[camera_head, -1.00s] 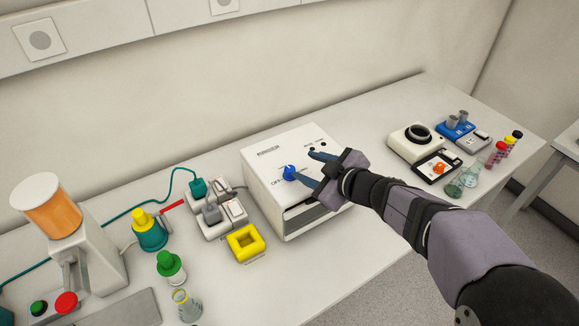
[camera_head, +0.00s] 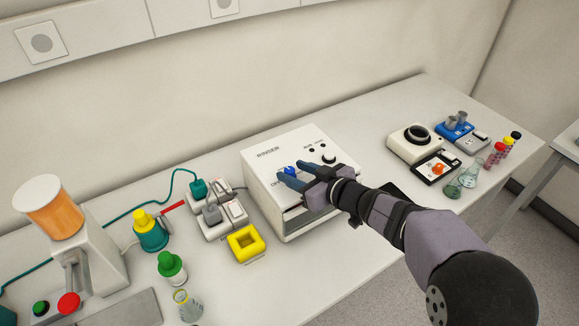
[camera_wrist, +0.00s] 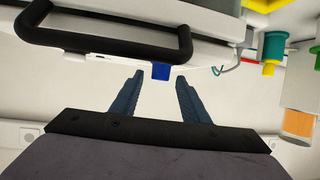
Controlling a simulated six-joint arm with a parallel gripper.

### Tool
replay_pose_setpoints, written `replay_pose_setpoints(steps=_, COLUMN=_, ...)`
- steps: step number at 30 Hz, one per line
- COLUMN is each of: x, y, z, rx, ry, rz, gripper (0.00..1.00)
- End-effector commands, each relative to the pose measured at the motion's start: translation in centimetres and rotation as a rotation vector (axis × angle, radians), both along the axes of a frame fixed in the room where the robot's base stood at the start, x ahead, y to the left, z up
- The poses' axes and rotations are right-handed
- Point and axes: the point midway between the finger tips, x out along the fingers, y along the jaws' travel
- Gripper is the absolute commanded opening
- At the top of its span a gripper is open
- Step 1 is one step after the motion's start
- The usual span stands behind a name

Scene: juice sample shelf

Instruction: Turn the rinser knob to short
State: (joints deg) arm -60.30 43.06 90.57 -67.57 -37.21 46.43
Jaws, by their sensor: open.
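The rinser (camera_head: 262,178) is a white box on the bench, with a sloped top panel marked RINSER. I cannot tell whether a finger touches the knob.
A black handle (camera_wrist: 105,48) crosses the rinser's front in the wrist view. A yellow square block (camera_head: 246,243) and a power strip (camera_head: 222,218) stand close on the left. A white device (camera_head: 413,144) is to the right.

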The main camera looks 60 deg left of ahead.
Motion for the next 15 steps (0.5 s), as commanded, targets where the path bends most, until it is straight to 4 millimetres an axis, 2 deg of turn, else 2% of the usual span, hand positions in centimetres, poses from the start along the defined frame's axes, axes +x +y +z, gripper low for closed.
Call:
replay_pose_setpoints(steps=6, x=-0.3, y=1.9, z=-0.7, rx=-0.001, ry=0.0, rz=0.002, gripper=0.42)
replay_pose_setpoints(steps=15, x=-0.3, y=2.5, z=-1.1, rx=-0.001, ry=0.0, rz=0.0, gripper=0.42)
